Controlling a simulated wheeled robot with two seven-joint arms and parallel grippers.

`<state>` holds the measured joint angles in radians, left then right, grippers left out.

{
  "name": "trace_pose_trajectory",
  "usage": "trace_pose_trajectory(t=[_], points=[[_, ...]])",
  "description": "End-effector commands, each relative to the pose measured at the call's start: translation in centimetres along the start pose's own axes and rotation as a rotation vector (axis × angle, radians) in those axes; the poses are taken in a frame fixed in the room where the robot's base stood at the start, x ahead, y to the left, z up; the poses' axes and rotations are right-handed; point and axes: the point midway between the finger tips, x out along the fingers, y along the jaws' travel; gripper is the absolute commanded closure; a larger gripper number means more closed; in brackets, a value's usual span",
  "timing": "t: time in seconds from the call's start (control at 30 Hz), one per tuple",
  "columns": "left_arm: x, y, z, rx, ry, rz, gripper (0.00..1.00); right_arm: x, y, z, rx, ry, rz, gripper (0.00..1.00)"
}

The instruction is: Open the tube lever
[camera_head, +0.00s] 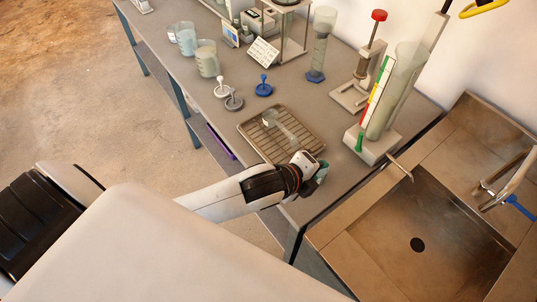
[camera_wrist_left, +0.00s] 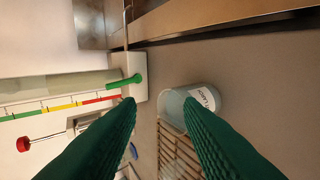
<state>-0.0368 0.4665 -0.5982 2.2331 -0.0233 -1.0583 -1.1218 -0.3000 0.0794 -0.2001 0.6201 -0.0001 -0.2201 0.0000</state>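The tall clear tube (camera_head: 395,92) stands upright in a white base (camera_head: 371,147) near the table's right end, with a green-yellow-red scale strip beside it. Its green lever (camera_head: 359,142) sticks up at the front of the base. In the left wrist view the lever (camera_wrist_left: 125,80) lies left of the fingertips, and the tube (camera_wrist_left: 62,86) runs sideways. My left gripper (camera_head: 319,172) is in front of the base, apart from the lever. In the left wrist view its two green fingers (camera_wrist_left: 160,102) are spread. The right gripper is not in view.
A labelled clear cup (camera_wrist_left: 190,106) is close by the fingers in the wrist view. A wire-rack tray (camera_head: 262,141) lies left of the base. A red-knobbed stand (camera_head: 361,88) is behind. A metal sink (camera_head: 430,225) is at the right.

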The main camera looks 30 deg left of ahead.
Motion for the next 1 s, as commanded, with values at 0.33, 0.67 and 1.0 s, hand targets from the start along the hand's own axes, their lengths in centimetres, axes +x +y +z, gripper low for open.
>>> trace_pose_trajectory(t=[0.33, 0.67, 1.0], points=[[-3.3, -5.5, -1.3, -0.67, 0.127, -0.179, 0.67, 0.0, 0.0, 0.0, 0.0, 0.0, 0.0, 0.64], [-5.0, -10.7, -2.5, -1.086, 0.278, -0.289, 0.67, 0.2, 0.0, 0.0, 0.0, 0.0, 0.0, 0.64], [-5.0, -12.4, -2.7, -1.186, 0.324, -0.313, 0.67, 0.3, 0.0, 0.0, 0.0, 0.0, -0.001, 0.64]])
